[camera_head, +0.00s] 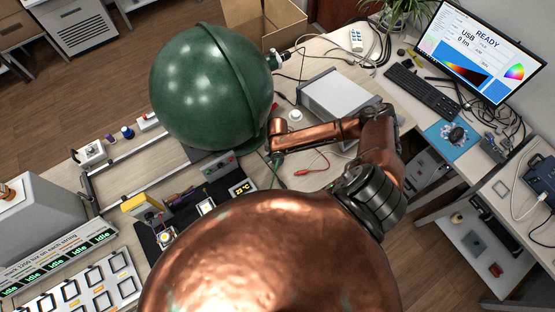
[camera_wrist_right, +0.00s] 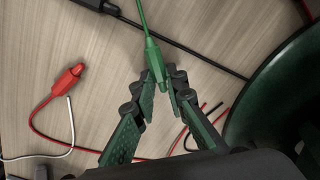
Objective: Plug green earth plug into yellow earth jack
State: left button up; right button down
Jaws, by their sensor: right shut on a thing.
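The green earth plug (camera_wrist_right: 154,60) is between the fingertips of my right gripper (camera_wrist_right: 161,78) in the wrist view, with its green cable (camera_wrist_right: 142,16) running away toward the top. The gripper is shut on it, above the wooden table top. In the head view my right gripper (camera_head: 274,160) is small, beside the lower right of the big green sphere (camera_head: 208,85). The plug itself is hard to make out there. I cannot make out the yellow earth jack in either view. My left gripper is not in view.
A red plug (camera_wrist_right: 68,80) with a red lead lies on the table in the wrist view. A grey instrument box (camera_head: 340,97) stands right of the sphere. The sphere's dark green curve (camera_wrist_right: 270,100) is close on the right in the wrist view. Black cables cross the table.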

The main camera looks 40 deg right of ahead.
jog(key=c, duration=1.8)
grip_release()
jog(key=shift+c, duration=0.2)
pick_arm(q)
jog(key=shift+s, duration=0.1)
pick_arm(e)
notch_tip(320, 180, up, 12)
